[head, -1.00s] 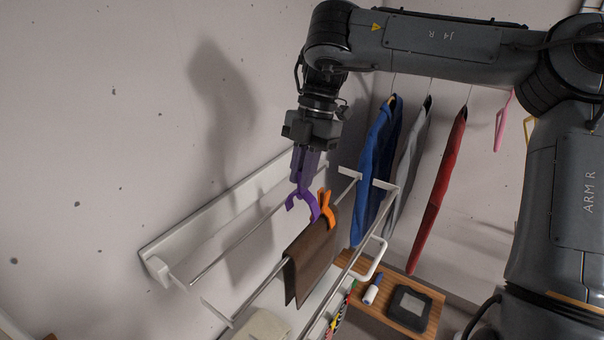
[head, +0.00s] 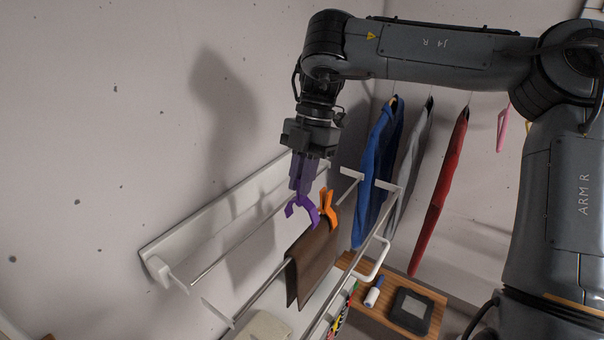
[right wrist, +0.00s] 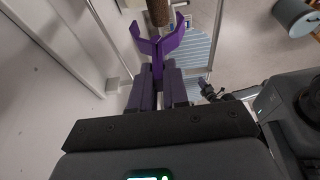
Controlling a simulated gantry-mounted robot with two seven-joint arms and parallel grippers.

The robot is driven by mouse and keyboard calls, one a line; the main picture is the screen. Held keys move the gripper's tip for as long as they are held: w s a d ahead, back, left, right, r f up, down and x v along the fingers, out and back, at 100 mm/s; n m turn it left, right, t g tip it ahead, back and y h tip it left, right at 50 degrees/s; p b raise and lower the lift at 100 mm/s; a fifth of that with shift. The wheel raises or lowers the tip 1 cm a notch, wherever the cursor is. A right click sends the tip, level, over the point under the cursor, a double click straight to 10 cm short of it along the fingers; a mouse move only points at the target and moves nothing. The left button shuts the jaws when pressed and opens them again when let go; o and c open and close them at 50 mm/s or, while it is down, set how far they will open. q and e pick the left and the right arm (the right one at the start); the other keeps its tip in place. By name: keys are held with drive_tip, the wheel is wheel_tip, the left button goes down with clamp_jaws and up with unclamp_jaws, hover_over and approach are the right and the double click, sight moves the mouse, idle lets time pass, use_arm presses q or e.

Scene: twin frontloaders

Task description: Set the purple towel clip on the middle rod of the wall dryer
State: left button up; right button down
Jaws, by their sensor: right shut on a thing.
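The purple towel clip (head: 309,206) is gripped by its handles in my right gripper (head: 302,184), jaws pointing down and spread. It hangs beside the orange clip (head: 328,208), slightly to its left. The wall dryer (head: 190,232) has three rods; its middle rod (head: 262,290) carries a brown towel (head: 318,262) and the orange clip. In the head view the purple jaws are near the towel's top edge; I cannot tell whether they touch. In the right wrist view the purple clip (right wrist: 172,42) opens toward a brown shape (right wrist: 157,12). My left gripper is not in view.
A blue garment (head: 376,175), a grey one and a red one (head: 440,190) hang behind the dryer to the right. A wooden shelf (head: 432,325) with a black tray (head: 411,310) lies below. The wall is close on the left.

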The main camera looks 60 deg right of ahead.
drive_tip(key=shift+f+b, duration=1.7)
drive_tip(key=shift+f, duration=1.75)
drive_tip(key=shift+f+b, duration=0.4)
drive_tip(key=shift+f, duration=0.85)
drive_tip(key=shift+c, duration=2.2)
unclamp_jaws()
drive_tip(key=o, duration=0.4)
drive_tip(key=shift+o, duration=0.2)
